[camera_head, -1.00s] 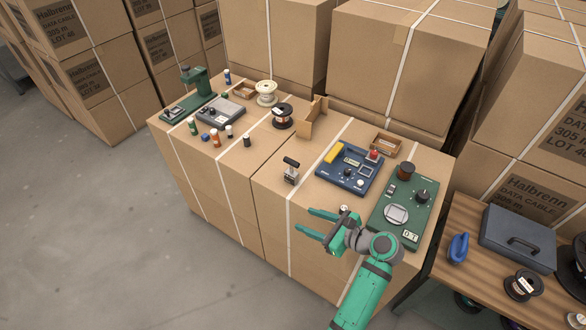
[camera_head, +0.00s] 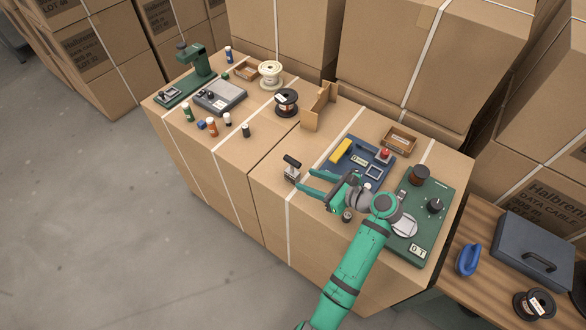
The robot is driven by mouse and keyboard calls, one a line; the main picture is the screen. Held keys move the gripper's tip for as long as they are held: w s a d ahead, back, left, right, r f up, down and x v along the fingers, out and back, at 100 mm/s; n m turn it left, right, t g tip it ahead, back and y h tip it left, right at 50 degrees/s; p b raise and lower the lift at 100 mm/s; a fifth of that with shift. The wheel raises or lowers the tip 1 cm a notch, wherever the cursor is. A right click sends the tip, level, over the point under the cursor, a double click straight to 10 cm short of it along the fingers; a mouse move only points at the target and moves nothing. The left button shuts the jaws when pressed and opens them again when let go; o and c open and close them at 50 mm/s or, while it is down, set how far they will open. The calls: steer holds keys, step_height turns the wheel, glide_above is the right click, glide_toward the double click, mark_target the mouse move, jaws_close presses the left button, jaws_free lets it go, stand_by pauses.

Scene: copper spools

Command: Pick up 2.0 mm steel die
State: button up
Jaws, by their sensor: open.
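I cannot make out for certain which object is the 2.0 mm steel die. A small dark round piece with a lighter top (camera_head: 347,215) lies at the box's front, just below my gripper's body, and may be a die. My gripper (camera_head: 302,181) is open and empty, its two green fingers pointing left. Its fingertips are close to a small metal tool with a black handle (camera_head: 291,168), with no clear contact. My gripper's wrist hides part of the blue instrument panel (camera_head: 345,167) behind it.
A green tester (camera_head: 432,210) with a dial stands at right. A brown open tray (camera_head: 399,140) and a cardboard divider (camera_head: 319,107) stand behind. Spools (camera_head: 286,101), small bottles (camera_head: 212,127) and a grey scale (camera_head: 219,96) occupy the left. The front left box top is mostly clear.

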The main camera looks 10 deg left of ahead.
mark_target(299, 177)
steer(key=x, duration=0.2)
steer(key=shift+w+a+f, duration=0.1)
steer(key=shift+w+a, duration=0.1)
steer(key=shift+s+x, duration=0.1)
steer(key=shift+x, duration=1.2)
steer(key=shift+s+x, duration=0.15)
steer(key=shift+x, duration=1.15)
steer(key=shift+a, duration=0.2)
steer(key=shift+c, duration=0.3)
steer(key=shift+w, duration=0.1)
jaws_close()
